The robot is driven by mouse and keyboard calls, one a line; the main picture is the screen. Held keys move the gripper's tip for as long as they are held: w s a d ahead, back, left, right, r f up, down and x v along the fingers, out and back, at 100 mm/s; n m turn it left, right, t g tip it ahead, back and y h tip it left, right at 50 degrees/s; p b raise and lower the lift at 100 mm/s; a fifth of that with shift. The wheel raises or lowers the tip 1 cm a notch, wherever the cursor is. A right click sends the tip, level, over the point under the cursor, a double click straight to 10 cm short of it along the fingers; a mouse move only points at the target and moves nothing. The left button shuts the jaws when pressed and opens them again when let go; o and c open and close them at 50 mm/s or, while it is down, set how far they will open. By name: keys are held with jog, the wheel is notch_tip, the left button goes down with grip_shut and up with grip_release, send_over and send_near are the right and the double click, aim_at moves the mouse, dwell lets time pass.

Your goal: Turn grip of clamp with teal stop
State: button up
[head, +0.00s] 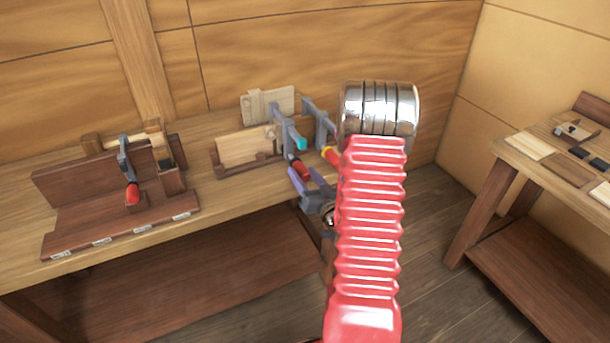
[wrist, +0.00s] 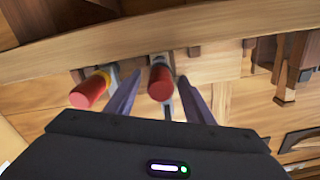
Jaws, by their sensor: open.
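The clamp with the teal stop (head: 299,144) stands at the right end of the bench, its grey bar rising behind the stop. Its red grip (head: 300,168) points down toward the front. My gripper (head: 304,177) has purple fingers, open, just below that grip. In the wrist view a red grip (wrist: 160,84) shows between the spread fingers of my gripper (wrist: 161,77), with a gap on each side. The teal stop is not seen in the wrist view. Whether the fingertips reach past the grip's end is hard to tell.
A second clamp (head: 332,155) with a yellow collar and red grip is close on the right; its grip (wrist: 90,92) is left of my fingers in the wrist view. Another clamp (head: 131,185) sits on a dark wooden fixture at left. A side table (head: 510,150) stands right.

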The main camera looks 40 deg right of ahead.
jog(key=shift+c, duration=0.5)
jog(key=c, duration=0.9)
jog(key=shift+d, duration=0.2)
jog(key=shift+c, duration=0.2)
jog(key=shift+a, duration=0.25)
jog(key=shift+w+a, duration=0.1)
jog(key=shift+a+f+n, duration=0.1)
jog(key=shift+n, duration=0.4)
jog(key=shift+n, duration=0.4)
jog(key=n, duration=0.3)
jog(key=shift+n, duration=2)
